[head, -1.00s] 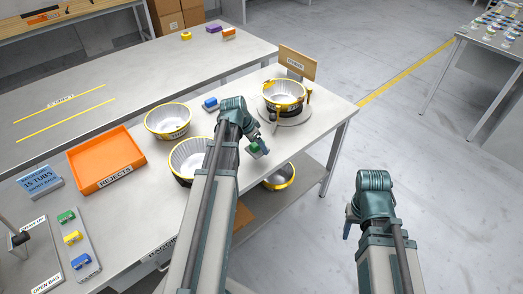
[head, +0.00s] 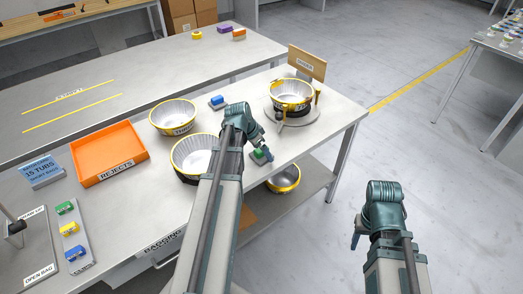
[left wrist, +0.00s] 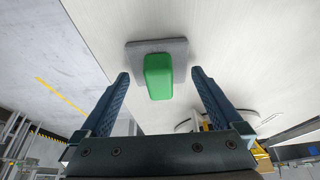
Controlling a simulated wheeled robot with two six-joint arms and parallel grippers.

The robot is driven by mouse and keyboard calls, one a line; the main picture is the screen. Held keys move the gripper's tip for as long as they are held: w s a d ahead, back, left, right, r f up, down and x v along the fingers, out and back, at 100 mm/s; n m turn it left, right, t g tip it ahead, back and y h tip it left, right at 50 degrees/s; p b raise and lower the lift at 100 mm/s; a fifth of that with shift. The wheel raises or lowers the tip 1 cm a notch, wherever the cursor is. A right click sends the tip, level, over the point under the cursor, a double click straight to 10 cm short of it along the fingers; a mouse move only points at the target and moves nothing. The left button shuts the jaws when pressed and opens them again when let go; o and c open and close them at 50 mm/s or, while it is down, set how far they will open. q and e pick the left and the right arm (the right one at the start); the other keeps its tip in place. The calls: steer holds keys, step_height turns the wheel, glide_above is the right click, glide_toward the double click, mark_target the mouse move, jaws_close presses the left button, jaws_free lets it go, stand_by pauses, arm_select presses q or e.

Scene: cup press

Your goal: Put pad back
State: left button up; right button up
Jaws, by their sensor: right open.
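The pad with a green block-shaped handle on a grey square base (head: 257,154) rests on the near table, right of the tubs. It also shows in the left wrist view, with its green handle (left wrist: 158,77) in line with the gap between the fingers. My left gripper (head: 266,149) is at the pad in the head view. In the left wrist view its fingers (left wrist: 160,85) are apart on both sides of the handle, not closed on it. My right gripper (head: 356,241) hangs low at the right, away from the table, open and empty.
Silver tubs with yellow rims (head: 172,116) (head: 194,154) stand left of my left arm. Another tub (head: 291,94) sits on a round stand by a wooden sign (head: 307,63). A blue-handled block (head: 217,101) lies behind. An orange rejects tray (head: 108,154) and a strip with coloured blocks (head: 70,236) are left.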

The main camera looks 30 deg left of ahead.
arm_select(q)
steer(key=shift+r+p, duration=0.45)
steer(key=p+v, duration=1)
steer(key=v, duration=0.1)
steer(key=shift+s+r+p, duration=0.2)
steer(key=shift+r+p, duration=0.05)
steer(key=shift+p, duration=0.05)
steer(key=s+d+g+y, duration=0.1)
steer(key=s+d, duration=0.3)
steer(key=d, duration=0.6)
steer(key=s+d+f+g+y, duration=0.1)
steer(key=s+d, duration=0.3)
steer(key=d, duration=0.7)
steer(key=s+d+g+y, duration=0.1)
steer(key=s+d, duration=0.3)
steer(key=d, duration=0.7)
steer(key=shift+f+n+g, duration=0.3)
steer(key=shift+f+g, duration=0.05)
steer(key=shift+g, duration=0.45)
